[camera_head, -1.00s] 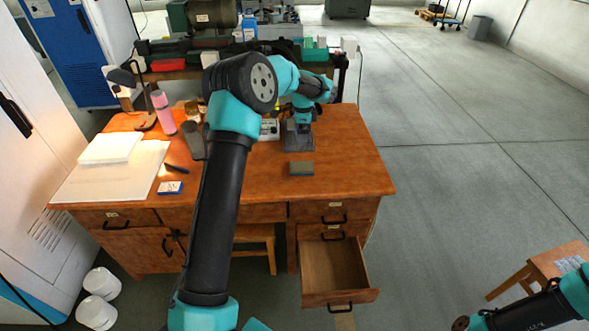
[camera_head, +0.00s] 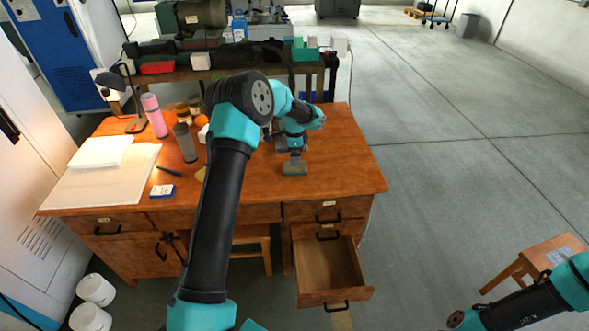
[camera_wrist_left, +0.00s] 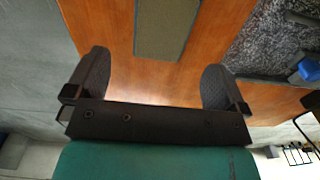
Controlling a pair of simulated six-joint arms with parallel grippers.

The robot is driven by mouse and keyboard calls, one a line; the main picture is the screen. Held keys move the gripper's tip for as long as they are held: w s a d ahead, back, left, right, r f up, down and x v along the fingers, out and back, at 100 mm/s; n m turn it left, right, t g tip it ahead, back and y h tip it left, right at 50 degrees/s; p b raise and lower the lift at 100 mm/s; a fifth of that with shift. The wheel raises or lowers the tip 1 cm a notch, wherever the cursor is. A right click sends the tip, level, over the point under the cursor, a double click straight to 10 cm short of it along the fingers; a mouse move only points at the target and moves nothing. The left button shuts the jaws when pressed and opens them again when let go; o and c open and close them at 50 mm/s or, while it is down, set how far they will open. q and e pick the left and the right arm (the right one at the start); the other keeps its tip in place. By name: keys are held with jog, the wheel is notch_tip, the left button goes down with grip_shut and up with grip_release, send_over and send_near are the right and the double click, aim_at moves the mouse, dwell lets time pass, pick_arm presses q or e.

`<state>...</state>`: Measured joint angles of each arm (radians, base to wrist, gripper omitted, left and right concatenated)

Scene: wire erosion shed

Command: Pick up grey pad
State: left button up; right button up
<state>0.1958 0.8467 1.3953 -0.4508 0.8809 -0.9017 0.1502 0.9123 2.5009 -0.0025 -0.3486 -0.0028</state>
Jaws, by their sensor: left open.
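The grey pad (camera_head: 295,169) lies flat on the wooden desk (camera_head: 345,170), near its front edge and right of the middle. In the left wrist view the grey-green pad (camera_wrist_left: 163,28) lies between the lines of the two fingers, with its near end around fingertip level. My left gripper (camera_head: 292,152) is just above and behind the pad, pointing down. Its dark fingers are spread wide, with nothing between them that I can see held (camera_wrist_left: 155,62). My right gripper is out of view; only part of that arm shows at the lower right.
An open drawer (camera_head: 325,267) juts out below the desk's right side. A pink bottle (camera_head: 154,116), a grey cup (camera_head: 185,142), a lamp (camera_head: 132,100) and white sheets (camera_head: 100,185) stand or lie on the left. The desk right of the pad is clear. A stool (camera_head: 540,258) stands at the right.

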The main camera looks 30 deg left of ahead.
aim_at(295, 168)
pick_arm(q)
jog(key=shift+f, duration=1.15)
jog(key=shift+f, duration=0.1)
jog(key=shift+w+a+f, duration=0.1)
jog(key=shift+w+f, duration=0.05)
jog(key=shift+f, duration=2.35)
jog(key=shift+c, duration=0.4)
jog(key=c, duration=0.9)
